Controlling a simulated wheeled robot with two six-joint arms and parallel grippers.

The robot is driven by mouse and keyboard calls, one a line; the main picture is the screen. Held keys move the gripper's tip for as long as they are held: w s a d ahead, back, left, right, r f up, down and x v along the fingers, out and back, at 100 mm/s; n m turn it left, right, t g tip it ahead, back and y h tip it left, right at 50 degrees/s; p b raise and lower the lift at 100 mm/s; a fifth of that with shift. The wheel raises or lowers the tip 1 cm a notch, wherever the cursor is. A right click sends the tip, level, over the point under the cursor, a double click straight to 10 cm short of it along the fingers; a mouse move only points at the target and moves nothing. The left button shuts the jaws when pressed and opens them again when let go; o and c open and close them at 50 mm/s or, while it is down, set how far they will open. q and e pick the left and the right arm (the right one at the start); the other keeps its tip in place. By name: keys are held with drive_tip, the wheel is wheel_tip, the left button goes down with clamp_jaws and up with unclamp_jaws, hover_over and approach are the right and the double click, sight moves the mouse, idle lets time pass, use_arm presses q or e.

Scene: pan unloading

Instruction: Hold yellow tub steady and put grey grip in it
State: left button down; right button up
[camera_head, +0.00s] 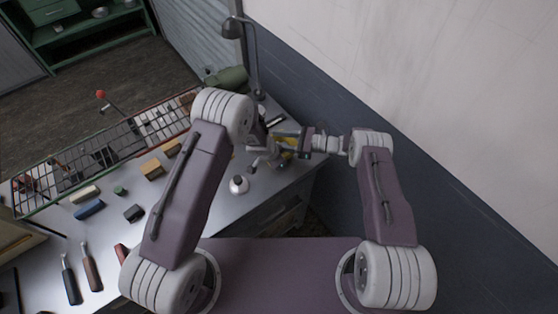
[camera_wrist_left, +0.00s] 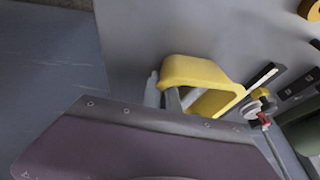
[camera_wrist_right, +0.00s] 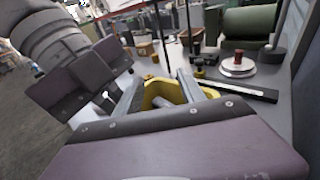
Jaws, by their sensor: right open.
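The yellow tub (camera_wrist_left: 195,70) stands on the grey bench; it also shows in the right wrist view (camera_wrist_right: 152,92) and, mostly covered, in the head view. My left gripper (camera_wrist_left: 164,95) is at the tub's end, with its fingers close together and the tub wall between them. My right gripper (camera_wrist_right: 160,88) is open, its fingers spread at the tub's opening. Something pale grey shows inside the tub in the right wrist view; I cannot tell whether it is the grey grip or a finger. The grey grip is not clearly seen elsewhere.
A green roll (camera_wrist_right: 248,22), a round white-based piece (camera_wrist_right: 237,63) and a dark bar (camera_wrist_right: 240,92) lie beyond the tub. A lamp (camera_head: 240,30) stands at the bench's back. Several blocks and tools lie at left, beside a wire rack (camera_head: 70,172). A wall is close at right.

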drive_tip(key=v, duration=1.1)
drive_tip(key=shift+d, duration=0.4)
drive_tip(key=shift+s, duration=0.1)
use_arm(q)
drive_tip(key=c, duration=1.6)
unclamp_jaws()
drive_tip(key=shift+o, duration=0.2)
drive_tip(key=v, duration=1.2)
